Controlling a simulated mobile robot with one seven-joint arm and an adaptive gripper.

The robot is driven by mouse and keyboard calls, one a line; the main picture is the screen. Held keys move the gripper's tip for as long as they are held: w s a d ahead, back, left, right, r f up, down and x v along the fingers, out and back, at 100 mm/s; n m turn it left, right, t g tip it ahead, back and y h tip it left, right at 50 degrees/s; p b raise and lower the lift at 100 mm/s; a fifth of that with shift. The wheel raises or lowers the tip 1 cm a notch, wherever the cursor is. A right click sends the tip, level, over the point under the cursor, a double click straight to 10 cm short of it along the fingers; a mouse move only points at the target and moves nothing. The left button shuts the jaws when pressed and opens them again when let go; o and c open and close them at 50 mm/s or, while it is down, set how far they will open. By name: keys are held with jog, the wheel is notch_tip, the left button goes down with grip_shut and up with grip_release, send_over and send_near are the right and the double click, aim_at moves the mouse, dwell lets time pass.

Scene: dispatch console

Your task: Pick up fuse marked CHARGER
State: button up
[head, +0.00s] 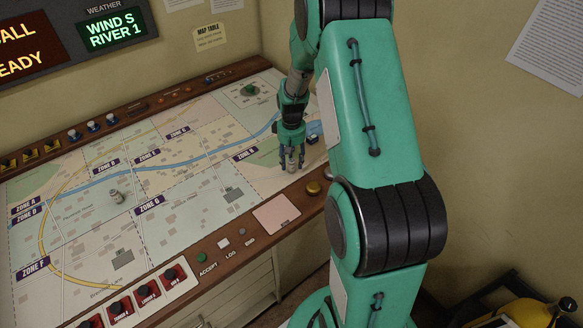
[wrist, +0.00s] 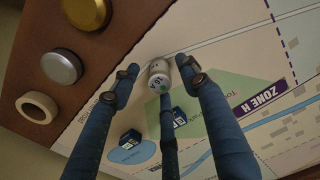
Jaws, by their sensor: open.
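A small pale cylinder (wrist: 158,68) stands between my fingertips in the wrist view. It has a light metallic top end, a white band with dark print and a green spot; I cannot read CHARGER on it. In the head view the same cylinder (head: 291,167) shows at my fingertips, near the map table's right front edge. My gripper (head: 290,160) points down around it, and its fingers (wrist: 161,80) are open, spread to both sides and behind. I cannot tell whether any finger touches it.
Small dark blue blocks (wrist: 130,138) lie close behind the fingers on the map. The brown wooden rim (wrist: 60,30) carries a gold knob (wrist: 61,68) and a cream ring (wrist: 37,107). A pink pad (head: 276,213) and red switches (head: 148,292) line the front. The central map is mostly clear.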

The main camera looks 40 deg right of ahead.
jog(key=shift+f, duration=0.9)
grip_shut()
